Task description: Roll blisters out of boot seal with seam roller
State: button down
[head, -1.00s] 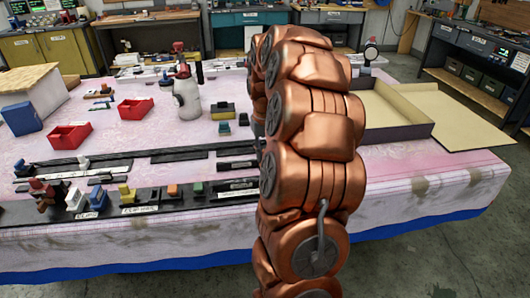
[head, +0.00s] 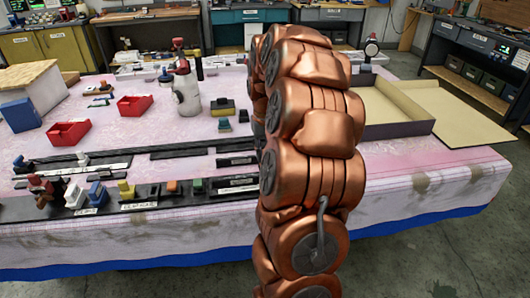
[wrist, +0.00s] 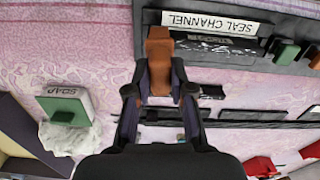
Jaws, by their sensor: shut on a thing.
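In the wrist view my gripper (wrist: 160,84) is shut on an orange-brown block-like tool (wrist: 159,48), likely the seam roller's handle. Its far end reaches a dark tray edge beside a white label reading SEAL CHANNEL (wrist: 210,23). A black piece with pale marks (wrist: 215,52) lies right of the held tool, by that label; I cannot tell whether it is the boot seal. No blisters can be made out. Whether the tool touches anything below is unclear. In the head view my arm hides the gripper and the held tool.
Small tools and blocks stand on a long black tray (head: 150,211) along the bench's front. Red bins (head: 69,132), a white bottle (head: 187,95) and a shallow open box (head: 430,128) stand behind.

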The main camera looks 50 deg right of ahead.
jog(key=shift+w+a, duration=0.1)
jog(key=shift+w+a+f+b, duration=0.1)
jog(key=shift+w+a+b, duration=0.2)
jog(key=shift+w+a, duration=1.45)
jog(key=shift+w+a+b, duration=0.3)
jog(key=shift+w+a, duration=0.95)
jog(key=shift+a, duration=1.05)
jog(key=shift+w+a+f+b, duration=0.1)
jog(key=shift+w+a+b, duration=0.2)
jog(key=shift+w+a, duration=1.45)
jog(key=shift+s+a, duration=0.15)
jog(key=shift+s, duration=0.15)
